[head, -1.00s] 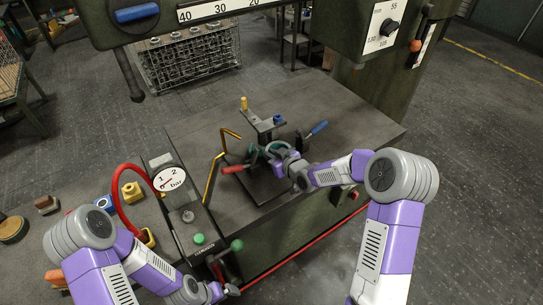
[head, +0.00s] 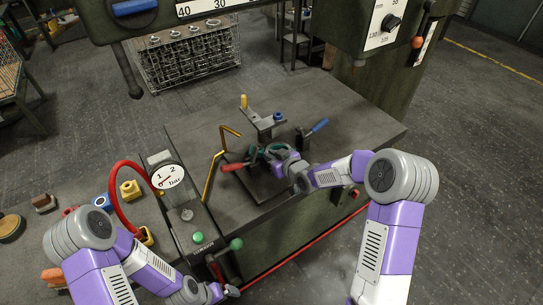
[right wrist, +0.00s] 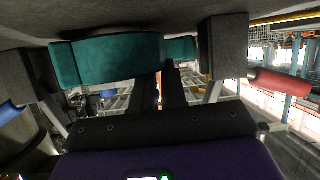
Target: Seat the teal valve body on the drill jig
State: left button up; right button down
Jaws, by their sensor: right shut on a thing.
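The teal valve body (head: 256,152) is at the drill jig in the head view, largely hidden by my right gripper. In the right wrist view the teal valve body (right wrist: 108,60) spans the upper left, with its narrower end reaching right. My right gripper (right wrist: 172,82) is shut on it. The drill jig (head: 268,186) is a dark plate with uprights, a red-handled clamp (head: 234,166) and a blue-handled clamp (head: 318,126). Whether the body rests fully on the jig is hidden. My left gripper (head: 222,291) is low at the front; its jaws are too small to read.
A pressure gauge (head: 168,177) and green knob (head: 197,238) stand left of the jig. A bent yellow bar (head: 212,175) rises beside the plate. The drill machine's dial housing (head: 385,30) overhangs at the back. The table (head: 355,118) is clear on the right.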

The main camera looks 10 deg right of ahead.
jog(key=shift+w, duration=0.1)
jog(key=c, duration=1.1)
grip_release()
jog(key=shift+c, duration=0.2)
jog(key=shift+o, duration=0.2)
jog(key=shift+s+f, duration=0.2)
jog(key=shift+f, duration=0.3)
jog(key=shift+r, duration=0.1)
